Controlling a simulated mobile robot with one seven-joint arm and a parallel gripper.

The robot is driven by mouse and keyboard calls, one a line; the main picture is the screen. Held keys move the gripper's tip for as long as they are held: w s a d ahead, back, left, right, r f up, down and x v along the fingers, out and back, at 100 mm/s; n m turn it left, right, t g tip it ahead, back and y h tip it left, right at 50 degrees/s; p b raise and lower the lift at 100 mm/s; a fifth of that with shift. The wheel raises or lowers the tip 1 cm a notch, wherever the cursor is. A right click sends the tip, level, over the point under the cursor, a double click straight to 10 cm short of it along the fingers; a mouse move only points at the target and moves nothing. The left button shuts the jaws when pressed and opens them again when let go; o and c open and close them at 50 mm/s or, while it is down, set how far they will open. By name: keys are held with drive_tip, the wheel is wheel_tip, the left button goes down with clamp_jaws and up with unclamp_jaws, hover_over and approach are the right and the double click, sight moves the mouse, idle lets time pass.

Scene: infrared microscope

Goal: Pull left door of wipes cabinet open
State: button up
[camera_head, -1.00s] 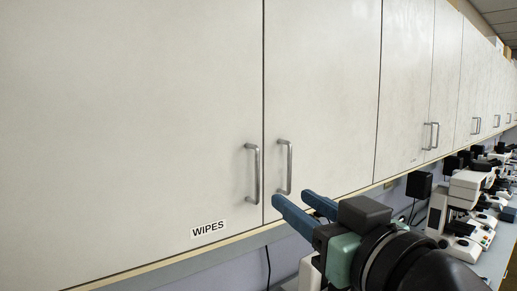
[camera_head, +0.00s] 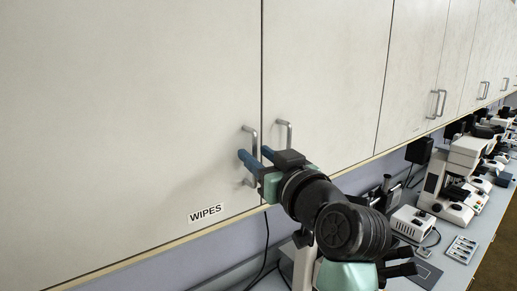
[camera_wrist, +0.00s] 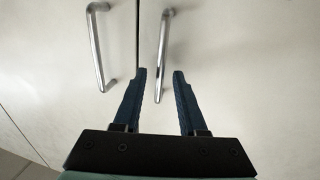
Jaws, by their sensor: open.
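The wipes cabinet's left door (camera_head: 150,110) is shut and carries a WIPES label (camera_head: 206,213) near its lower edge. Its metal bar handle (camera_head: 254,134) stands upright beside the seam. My gripper (camera_head: 253,153) is open at this handle, with one blue finger on each side of it in the head view. The fingers hide the handle's middle. In the wrist view, which seems upside down, this handle (camera_wrist: 163,45) runs between the open fingers (camera_wrist: 159,74). I cannot tell whether they touch it.
The right door (camera_head: 315,80) is shut, and its handle (camera_head: 288,127) is close to the right of my gripper. A bench (camera_head: 455,273) with microscopes (camera_head: 450,180) and a white box (camera_head: 412,224) runs below the cabinets.

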clamp_jaws()
idle(1.4)
